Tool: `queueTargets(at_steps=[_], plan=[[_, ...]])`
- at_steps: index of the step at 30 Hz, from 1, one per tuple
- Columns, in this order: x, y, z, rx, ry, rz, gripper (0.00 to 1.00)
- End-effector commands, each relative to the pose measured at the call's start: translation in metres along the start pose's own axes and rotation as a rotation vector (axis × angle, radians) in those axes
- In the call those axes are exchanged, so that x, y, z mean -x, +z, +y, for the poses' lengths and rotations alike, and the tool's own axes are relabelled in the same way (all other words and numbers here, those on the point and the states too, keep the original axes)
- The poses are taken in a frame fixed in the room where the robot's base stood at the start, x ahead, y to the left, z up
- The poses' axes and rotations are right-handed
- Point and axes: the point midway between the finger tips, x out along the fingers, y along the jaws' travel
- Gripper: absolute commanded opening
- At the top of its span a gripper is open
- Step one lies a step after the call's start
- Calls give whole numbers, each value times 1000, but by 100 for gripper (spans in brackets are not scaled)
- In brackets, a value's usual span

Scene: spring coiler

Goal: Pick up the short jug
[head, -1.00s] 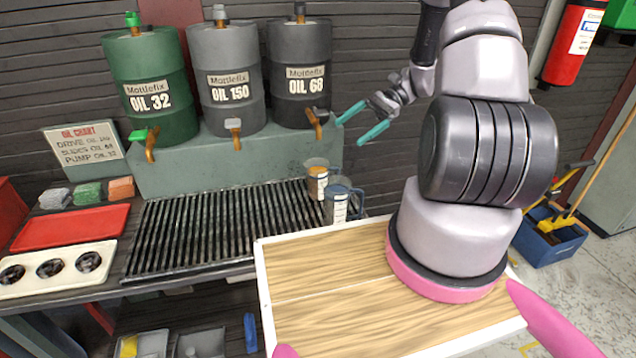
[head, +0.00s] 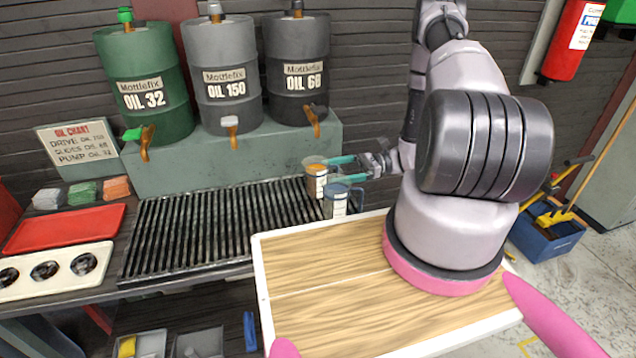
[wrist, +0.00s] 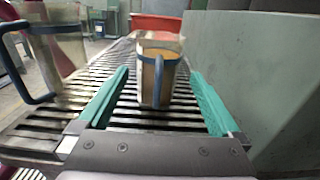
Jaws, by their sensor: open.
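Two clear jugs with white labels and blue-grey handles stand at the right end of the slatted grate. The rear jug (head: 316,183) holds something amber; in the wrist view this jug (wrist: 155,85) is upright ahead, its handle facing me. The front jug (head: 335,207) has a blue rim and handle; in the wrist view it (wrist: 62,55) is at the left, outside the fingers. Their heights are hard to compare. My gripper (head: 333,170) is open, its teal fingers level and pointing at the rear jug. In the wrist view the gripper (wrist: 160,74) frames that jug without visible contact; depth is unclear.
The grate (head: 215,225) is otherwise clear. A teal ledge (head: 240,160) with oil drums runs along its back, close to the right finger in the wrist view. A red tray (head: 65,228) lies at the left. A wooden board (head: 320,290) is in front.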

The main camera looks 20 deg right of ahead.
Motion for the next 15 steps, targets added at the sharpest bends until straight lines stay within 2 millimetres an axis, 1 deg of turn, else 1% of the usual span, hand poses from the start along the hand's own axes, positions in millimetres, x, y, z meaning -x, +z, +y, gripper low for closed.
queueTargets(at_steps=[4, 9, 12, 15], plan=[[-15, 0, 2, -2, 3, 0, 100], [-41, 1, 3, -1, 3, 1, 100], [-50, 1, 2, 1, 0, 1, 100], [-53, 1, 2, 1, -1, 2, 100]])
